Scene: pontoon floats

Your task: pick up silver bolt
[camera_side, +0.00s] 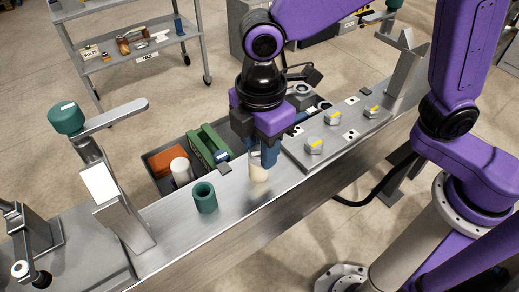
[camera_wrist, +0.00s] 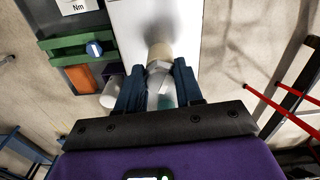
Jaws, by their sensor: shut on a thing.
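The silver bolt (camera_wrist: 159,67) shows a hex head between my fingers in the wrist view. My gripper (camera_side: 262,158) points down over the metal beam and is shut on the bolt; its blue fingers press in from both sides, as the wrist view also shows (camera_wrist: 159,76). A cream cylinder (camera_side: 258,173) is directly below the fingertips, close to the beam top; it also shows just beyond the bolt head in the wrist view (camera_wrist: 159,51). In the side view my fingers mostly hide the bolt. I cannot tell whether the bolt still sits in the cylinder.
A teal hollow cylinder (camera_side: 205,198) stands on the beam (camera_side: 232,222) to the left. A grey plate (camera_side: 300,152) with several yellow-marked hex pieces lies to the right. A bin with a green case (camera_side: 208,146) is behind. A metal post (camera_side: 120,205) rises at the left.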

